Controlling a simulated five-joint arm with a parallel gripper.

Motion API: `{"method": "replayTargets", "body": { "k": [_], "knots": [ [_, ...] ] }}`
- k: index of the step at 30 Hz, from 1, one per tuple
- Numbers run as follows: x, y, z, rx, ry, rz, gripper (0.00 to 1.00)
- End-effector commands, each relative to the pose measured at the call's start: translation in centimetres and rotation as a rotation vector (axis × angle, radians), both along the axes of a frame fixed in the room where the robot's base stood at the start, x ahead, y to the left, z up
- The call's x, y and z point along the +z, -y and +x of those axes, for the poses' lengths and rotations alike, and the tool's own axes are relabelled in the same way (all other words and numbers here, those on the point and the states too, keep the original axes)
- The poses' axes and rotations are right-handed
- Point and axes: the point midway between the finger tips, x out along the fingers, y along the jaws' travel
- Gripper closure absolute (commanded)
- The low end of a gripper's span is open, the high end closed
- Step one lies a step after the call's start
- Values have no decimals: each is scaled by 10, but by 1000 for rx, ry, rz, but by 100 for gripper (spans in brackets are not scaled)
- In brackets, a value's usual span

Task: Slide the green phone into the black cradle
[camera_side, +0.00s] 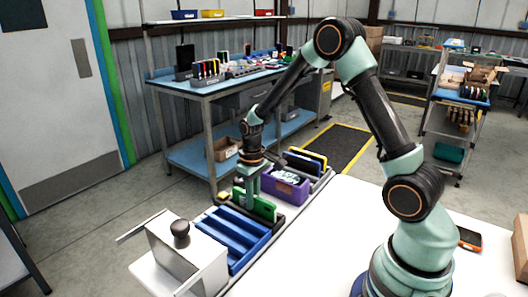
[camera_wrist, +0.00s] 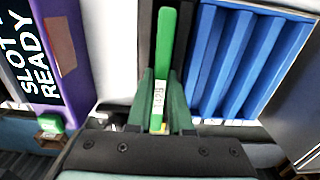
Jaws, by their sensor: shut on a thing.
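My gripper (camera_wrist: 163,112) is shut on the green phone (camera_wrist: 166,50), which is held on edge with a white label facing the wrist camera. In the side view my gripper (camera_side: 252,185) points down, with the green phone (camera_side: 264,208) between the blue slotted tray and the purple box. A black part, which looks like the black cradle (camera_wrist: 146,45), shows close beside and below the phone in the wrist view. I cannot tell whether the phone's lower edge is inside it or above it.
A blue slotted tray (camera_side: 238,234) stands close to the phone, with a grey metal box (camera_side: 187,250) with a black knob beyond it. A purple box (camera_side: 287,188) stands on the other side, and dark and yellow upright slabs (camera_side: 305,160) stand behind it.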

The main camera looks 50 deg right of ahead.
Motion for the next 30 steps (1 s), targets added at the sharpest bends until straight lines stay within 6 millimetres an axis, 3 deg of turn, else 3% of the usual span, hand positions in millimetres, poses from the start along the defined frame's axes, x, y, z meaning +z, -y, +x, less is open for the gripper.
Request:
{"method": "replayTargets", "body": {
  "k": [5, 6, 8, 20, 30],
  "knots": [
    [0, 0, 0, 0, 0, 0, 100],
    [0, 0, 0, 0, 0, 0, 66],
    [0, 0, 0, 0, 0, 0, 46],
    [5, 0, 0, 0, 1, 0, 46],
    [66, 0, 2, 0, 7, -1, 46]
  ]
}}
